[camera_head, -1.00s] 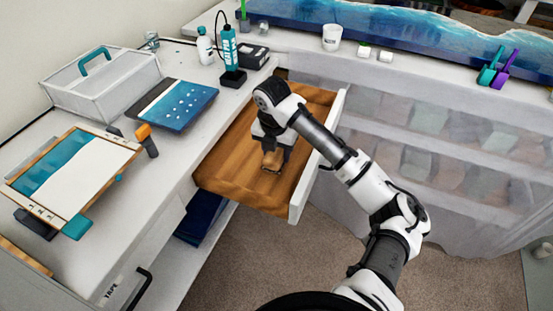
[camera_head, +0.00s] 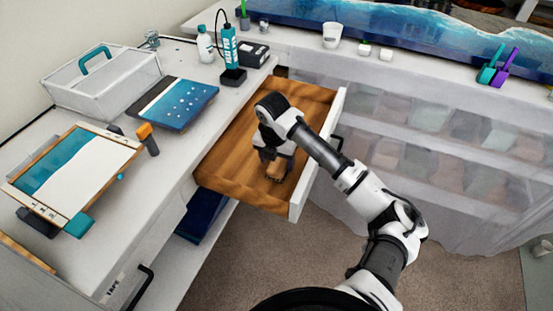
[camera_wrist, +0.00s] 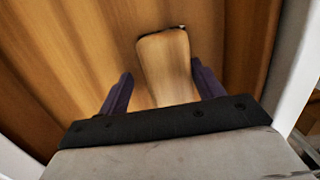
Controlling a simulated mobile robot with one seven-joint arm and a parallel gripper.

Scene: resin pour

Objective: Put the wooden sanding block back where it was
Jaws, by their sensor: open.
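The wooden sanding block (camera_head: 275,169) lies inside the open wooden drawer (camera_head: 235,173), toward its front. In the wrist view the block (camera_wrist: 167,62) shows as a pale wooden piece with a dark far edge, against the drawer's brown floor (camera_wrist: 60,60). My gripper (camera_head: 274,176) is low in the drawer at the block. In the wrist view its two dark fingers (camera_wrist: 160,82) stand open on either side of the block, with a visible gap on the left and a narrower one on the right. The near end of the block is hidden by my gripper's body.
The drawer's white front panel (camera_head: 316,160) is close to the right of my gripper. The worktop on the left holds a white toolbox (camera_head: 98,90), a blue panel (camera_head: 172,104) and a clipboard-like board (camera_head: 85,170).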

